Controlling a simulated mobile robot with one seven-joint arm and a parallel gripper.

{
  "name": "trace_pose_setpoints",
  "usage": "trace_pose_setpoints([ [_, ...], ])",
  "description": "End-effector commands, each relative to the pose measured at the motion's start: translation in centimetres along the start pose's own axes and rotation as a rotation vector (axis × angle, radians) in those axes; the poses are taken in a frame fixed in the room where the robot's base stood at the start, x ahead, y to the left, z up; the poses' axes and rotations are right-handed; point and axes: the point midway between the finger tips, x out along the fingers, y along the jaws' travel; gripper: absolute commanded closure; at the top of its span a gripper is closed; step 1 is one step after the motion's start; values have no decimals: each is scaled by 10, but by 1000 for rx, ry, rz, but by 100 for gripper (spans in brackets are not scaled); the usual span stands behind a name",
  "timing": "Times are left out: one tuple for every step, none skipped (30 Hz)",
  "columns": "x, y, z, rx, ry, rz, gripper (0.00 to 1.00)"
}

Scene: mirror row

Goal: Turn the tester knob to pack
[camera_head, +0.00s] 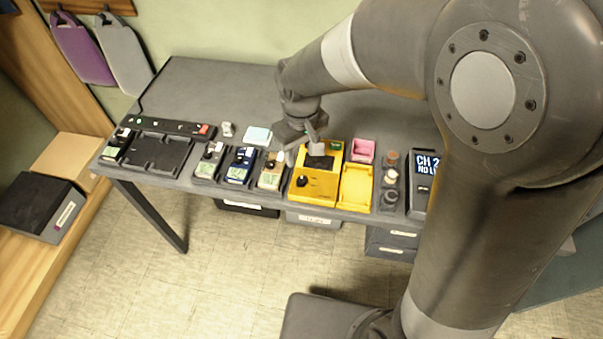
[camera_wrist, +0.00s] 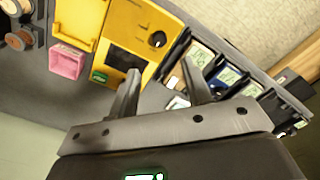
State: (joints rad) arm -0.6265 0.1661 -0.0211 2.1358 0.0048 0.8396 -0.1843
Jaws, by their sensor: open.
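The yellow tester (camera_head: 317,190) stands near the front edge of the grey table. Its black round knob (camera_head: 302,181) is on the front left of its top face; the knob also shows in the wrist view (camera_wrist: 157,39), with a small light mark on it. The markings around the knob are too small to read. A dark window (camera_wrist: 122,58) lies beside the knob on the tester. My gripper (camera_head: 302,154) is open and empty, above the back left part of the tester. In the wrist view, its two fingertips (camera_wrist: 160,72) are apart, with the knob beyond them, untouched.
A yellow tray (camera_head: 356,187) and a pink box (camera_head: 362,151) are right of the tester. Several small devices with green displays (camera_head: 238,174) stand to its left. A black power strip (camera_head: 165,127) lies farther left. The back of the table (camera_head: 225,90) is clear.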

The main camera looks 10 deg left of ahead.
Motion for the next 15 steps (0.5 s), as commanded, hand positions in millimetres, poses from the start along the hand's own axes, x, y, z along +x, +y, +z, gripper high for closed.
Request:
trace_pose_setpoints([
  [6, 0, 1, 0, -3, -1, 55],
  [10, 0, 1, 0, -4, -1, 55],
  [18, 0, 1, 0, -5, -1, 55],
  [23, 0, 2, 0, -6, -1, 55],
  [29, -1, 1, 0, -5, -1, 55],
  [37, -1, 1, -1, -6, -1, 55],
  [43, -1, 1, 0, -5, -1, 55],
  [49, 0, 2, 0, -6, -1, 55],
  [57, 0, 2, 0, -6, -1, 55],
  [62, 0, 2, 1, -5, -1, 55],
  [67, 0, 2, 1, -5, -1, 55],
  [74, 0, 2, 1, -5, 0, 55],
  [78, 0, 2, 1, -4, 0, 55],
  [82, 0, 1, 1, -3, 0, 55],
  [87, 0, 1, 1, -2, 0, 55],
])
